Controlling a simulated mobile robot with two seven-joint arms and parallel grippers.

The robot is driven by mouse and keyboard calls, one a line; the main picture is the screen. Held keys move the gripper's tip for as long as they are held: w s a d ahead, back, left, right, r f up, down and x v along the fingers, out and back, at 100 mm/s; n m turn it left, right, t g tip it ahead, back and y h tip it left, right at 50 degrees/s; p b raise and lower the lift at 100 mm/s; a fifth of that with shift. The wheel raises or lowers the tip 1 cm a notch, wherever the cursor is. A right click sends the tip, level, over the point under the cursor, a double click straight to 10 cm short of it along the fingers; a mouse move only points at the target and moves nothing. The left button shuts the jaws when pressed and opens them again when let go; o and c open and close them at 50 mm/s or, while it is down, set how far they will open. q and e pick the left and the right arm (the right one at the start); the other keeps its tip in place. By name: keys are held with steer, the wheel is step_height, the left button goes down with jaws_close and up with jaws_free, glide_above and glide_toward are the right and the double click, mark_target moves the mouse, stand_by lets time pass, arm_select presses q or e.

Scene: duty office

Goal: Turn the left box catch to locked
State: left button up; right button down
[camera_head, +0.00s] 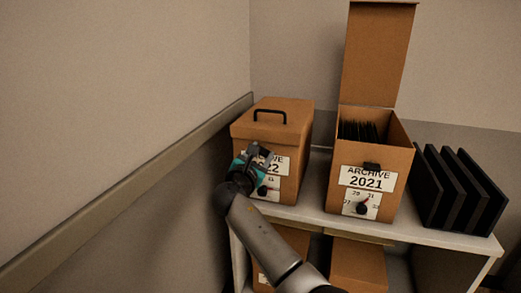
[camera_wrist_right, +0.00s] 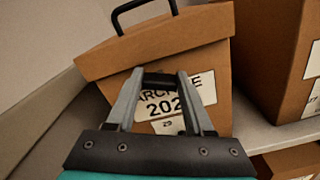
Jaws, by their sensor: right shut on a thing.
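The left box (camera_head: 293,180) is a brown archive box with its lid closed, on top of the shelf unit. It also shows in the wrist view (camera_wrist_right: 218,62). My right gripper (camera_head: 262,152) is at its front, over part of the label. In the wrist view the fingers (camera_wrist_right: 160,80) are closed on the black left box catch (camera_wrist_right: 159,79), just above the label. In the head view the gripper hides the catch. Whether the catch is at locked cannot be read. My left gripper is not in view.
The right box (camera_head: 338,185), labelled ARCHIVE 2021, stands open with its lid upright. Black upright dividers (camera_head: 460,190) stand at the right end of the shelf (camera_head: 400,228). The wall with a rail (camera_head: 130,195) is close on the left. More boxes sit below.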

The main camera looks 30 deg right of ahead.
steer(key=m, duration=0.5)
steer(key=shift+s+f+m, duration=0.1)
steer(key=shift+f+m, duration=0.05)
steer(key=shift+m, duration=0.25)
steer(key=m+b, duration=0.1)
steer(key=m, duration=0.1)
steer(key=shift+f+m, duration=0.1)
steer(key=shift+m, duration=0.2)
steer(key=shift+d+m+b, duration=0.1)
steer(key=shift+m+b, duration=0.35)
steer(key=shift+m, duration=0.35)
steer(key=shift+m+b, duration=0.45)
steer(key=shift+m, duration=0.55)
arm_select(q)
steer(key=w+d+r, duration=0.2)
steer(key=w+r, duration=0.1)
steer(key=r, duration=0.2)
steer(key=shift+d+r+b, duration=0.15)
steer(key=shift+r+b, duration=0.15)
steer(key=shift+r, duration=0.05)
arm_select(e)
steer(key=shift+m, duration=0.7)
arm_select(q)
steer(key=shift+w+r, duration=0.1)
arm_select(e)
steer(key=shift+c, duration=1.4)
jaws_free()
